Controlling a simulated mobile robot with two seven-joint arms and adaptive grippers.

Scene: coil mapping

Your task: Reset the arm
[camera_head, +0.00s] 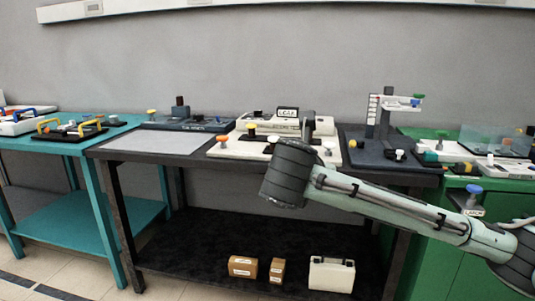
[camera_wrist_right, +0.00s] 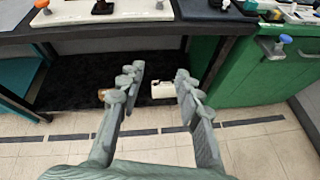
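My right arm comes in from the right in the head view, its green-grey link crossing in front of the dark table (camera_head: 115,151) and the green cabinet (camera_head: 425,245). The arm's dark joint is in front of the table's front edge. I cannot make out the right gripper's fingers in the head view. In the right wrist view my right gripper (camera_wrist_right: 159,72) is open. Its two fingers are spread apart with nothing between them, over the floor and low shelf in front of the table. My left arm and left gripper are not in view.
The table holds a grey mat (camera_head: 147,146), a white board with knobs (camera_head: 230,150) and a dark stand (camera_head: 384,115). Two brown boxes, one here (camera_head: 242,266), and a white case (camera_head: 331,275) sit on its lower shelf. A teal table (camera_head: 50,145) stands left.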

